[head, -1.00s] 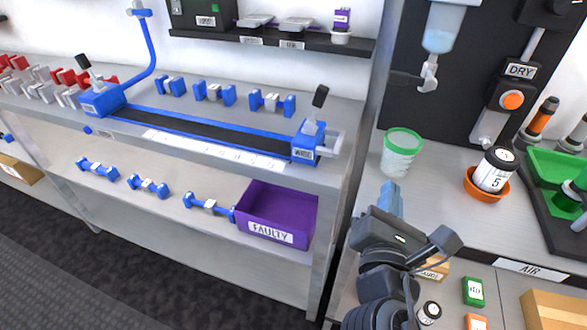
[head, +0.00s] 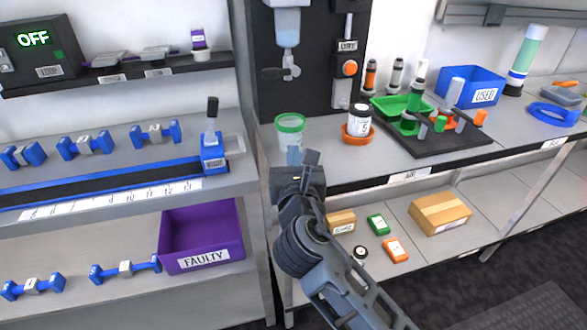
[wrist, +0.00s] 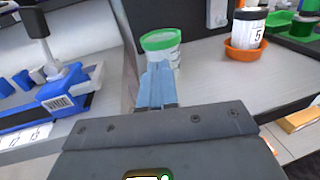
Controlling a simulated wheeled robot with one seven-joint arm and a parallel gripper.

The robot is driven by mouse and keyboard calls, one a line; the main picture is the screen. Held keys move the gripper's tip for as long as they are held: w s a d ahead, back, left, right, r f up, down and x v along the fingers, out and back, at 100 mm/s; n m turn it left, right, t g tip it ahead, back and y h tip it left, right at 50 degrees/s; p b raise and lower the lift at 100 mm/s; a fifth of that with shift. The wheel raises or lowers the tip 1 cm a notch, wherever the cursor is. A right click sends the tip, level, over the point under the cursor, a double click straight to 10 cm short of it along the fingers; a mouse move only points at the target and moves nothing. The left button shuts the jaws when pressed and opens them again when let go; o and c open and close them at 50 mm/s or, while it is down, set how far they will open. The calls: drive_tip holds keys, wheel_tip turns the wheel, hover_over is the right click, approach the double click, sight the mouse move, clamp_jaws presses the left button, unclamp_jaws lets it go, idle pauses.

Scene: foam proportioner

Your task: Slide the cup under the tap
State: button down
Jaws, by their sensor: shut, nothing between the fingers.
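The clear cup with a green rim (head: 290,124) stands upright on the grey bench, in front of the dark panel. In the head view it is below the tap (head: 290,70), which hangs under a bottle of pale blue liquid (head: 287,27). My gripper (head: 293,154) is shut and empty, its blue fingers overlapping the cup's lower front. In the wrist view the fingertips (wrist: 157,66) overlap the lower part of the cup (wrist: 164,40). I cannot tell whether they touch it. The tap is not visible in the wrist view.
A white jar in an orange dish (head: 358,133) stands just right of the cup. A dark tray with green and orange parts (head: 450,136) is farther right. The shelving with the blue rail (head: 100,180) is at left. A purple bin (head: 203,238) sits below.

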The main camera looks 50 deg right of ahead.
approach(289, 116)
drive_tip(key=shift+d, duration=0.1)
idle(0.3)
drive_tip(key=shift+w+r, duration=0.1)
drive_tip(key=p+x, duration=0.4)
drive_tip(key=x, duration=0.4)
drive_tip(key=shift+w+d, duration=0.25)
